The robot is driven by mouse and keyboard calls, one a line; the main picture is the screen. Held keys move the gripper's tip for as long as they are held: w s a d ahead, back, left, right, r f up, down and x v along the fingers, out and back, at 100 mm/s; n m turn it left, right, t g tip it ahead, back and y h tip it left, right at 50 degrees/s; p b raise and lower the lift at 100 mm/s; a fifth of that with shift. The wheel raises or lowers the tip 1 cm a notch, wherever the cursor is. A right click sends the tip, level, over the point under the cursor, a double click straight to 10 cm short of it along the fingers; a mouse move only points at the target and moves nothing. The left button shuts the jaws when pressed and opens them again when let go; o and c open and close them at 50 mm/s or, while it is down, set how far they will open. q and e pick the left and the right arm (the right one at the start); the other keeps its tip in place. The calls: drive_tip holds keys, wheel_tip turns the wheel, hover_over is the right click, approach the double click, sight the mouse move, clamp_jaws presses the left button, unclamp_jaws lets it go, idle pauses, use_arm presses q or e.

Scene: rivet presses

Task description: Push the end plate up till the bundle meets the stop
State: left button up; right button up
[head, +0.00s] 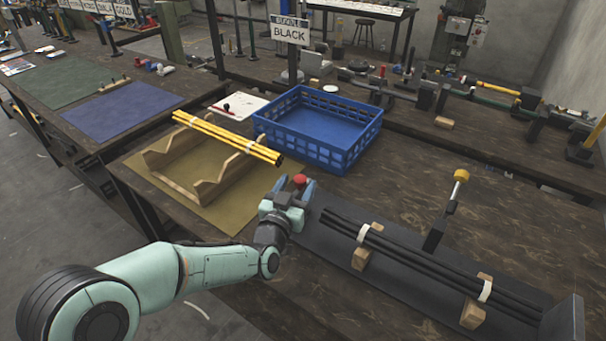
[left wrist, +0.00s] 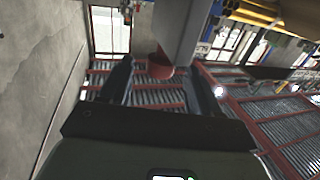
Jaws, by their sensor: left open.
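A bundle of black rods (head: 420,262) with white ties lies on wooden rests on a dark base (head: 318,250). A grey upright block (head: 563,321), which looks like the stop, stands at the lower right, close to the rods' far ends. My left gripper (head: 295,186) is open at the base's upper left end, beyond the bundle's near end. A red knob (head: 300,179) shows between its fingers; it also shows in the left wrist view (left wrist: 160,66), against a grey plate (left wrist: 184,30), likely the end plate. I cannot tell whether the fingers touch it. My right gripper is not in view.
A toggle lever with a yellow knob (head: 461,175) stands behind the bundle. A wooden cradle (head: 190,178) holds yellow rods (head: 225,136) at left. A blue crate (head: 322,128) stands empty behind my gripper, by the BLACK sign (head: 290,30). Bare bench lies right of the crate.

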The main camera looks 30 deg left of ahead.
sight(302, 175)
use_arm(q)
drive_tip(key=w, duration=0.2)
drive_tip(key=w+a, duration=0.1)
drive_tip(key=w, duration=0.1)
drive_tip(key=shift+w, duration=0.4)
